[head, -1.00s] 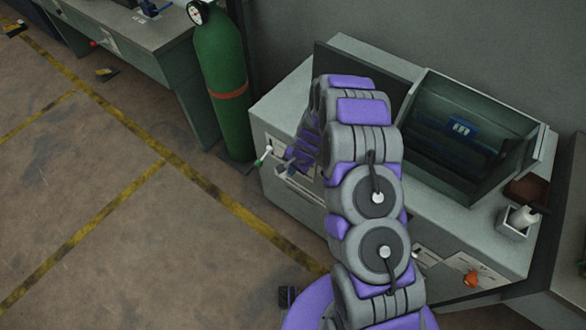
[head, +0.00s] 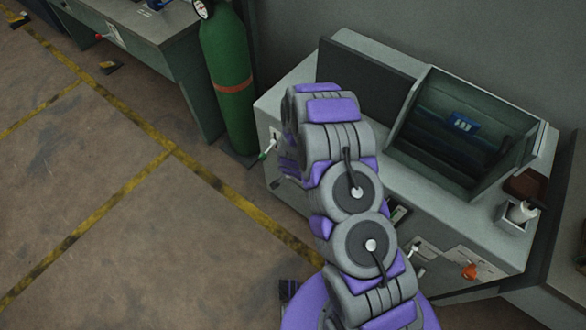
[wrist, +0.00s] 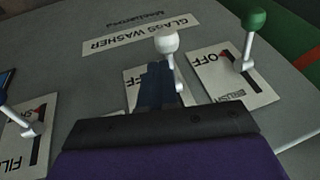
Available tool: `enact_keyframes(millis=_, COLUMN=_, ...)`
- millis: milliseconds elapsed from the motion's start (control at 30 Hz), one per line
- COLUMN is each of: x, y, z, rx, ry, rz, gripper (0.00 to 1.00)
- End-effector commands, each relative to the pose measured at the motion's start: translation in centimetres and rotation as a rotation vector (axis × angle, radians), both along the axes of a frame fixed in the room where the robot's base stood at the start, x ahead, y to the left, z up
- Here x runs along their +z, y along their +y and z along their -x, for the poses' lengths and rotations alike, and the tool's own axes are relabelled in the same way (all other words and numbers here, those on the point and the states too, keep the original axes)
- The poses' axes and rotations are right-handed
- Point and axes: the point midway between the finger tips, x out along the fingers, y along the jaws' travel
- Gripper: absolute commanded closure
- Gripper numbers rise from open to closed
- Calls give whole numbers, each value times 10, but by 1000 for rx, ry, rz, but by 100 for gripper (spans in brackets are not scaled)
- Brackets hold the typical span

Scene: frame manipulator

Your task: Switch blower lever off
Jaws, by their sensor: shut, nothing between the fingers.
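In the wrist view my gripper (wrist: 157,84) is shut and empty, its dark fingers right beside a white-knobbed lever (wrist: 167,43). I cannot tell whether they touch the lever. The plate (wrist: 191,79) under this lever reads OFF, but the fingers and gripper body cover part of it. A green-knobbed lever (wrist: 252,35) on another OFF plate (wrist: 232,88) stands to the right. A blue-knobbed lever (wrist: 18,121) is at left on a plate starting FIL. I cannot read which lever is the blower. In the head view the green-knobbed lever (head: 266,151) shows; my arm hides the gripper.
The levers sit on the grey glass washer cabinet (head: 440,195), with an open dark basin (head: 450,135) on top. An orange knob (head: 469,271) is at its right front. A green gas cylinder (head: 228,85) stands behind left.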

Motion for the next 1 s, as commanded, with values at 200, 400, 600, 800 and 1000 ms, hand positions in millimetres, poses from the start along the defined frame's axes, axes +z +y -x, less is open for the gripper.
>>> enact_keyframes(millis=200, x=7, y=2, z=0, rx=0, ry=1, rz=2, gripper=100)
enact_keyframes(millis=400, x=15, y=2, z=0, rx=1, ry=1, rz=2, gripper=100)
enact_keyframes(millis=600, x=16, y=1, z=0, rx=0, ry=2, rz=1, gripper=100)
enact_keyframes(millis=800, x=16, y=1, z=0, rx=0, ry=2, rz=1, gripper=100)
enact_keyframes(millis=1000, x=28, y=-1, z=4, rx=-1, ry=1, rz=1, gripper=100)
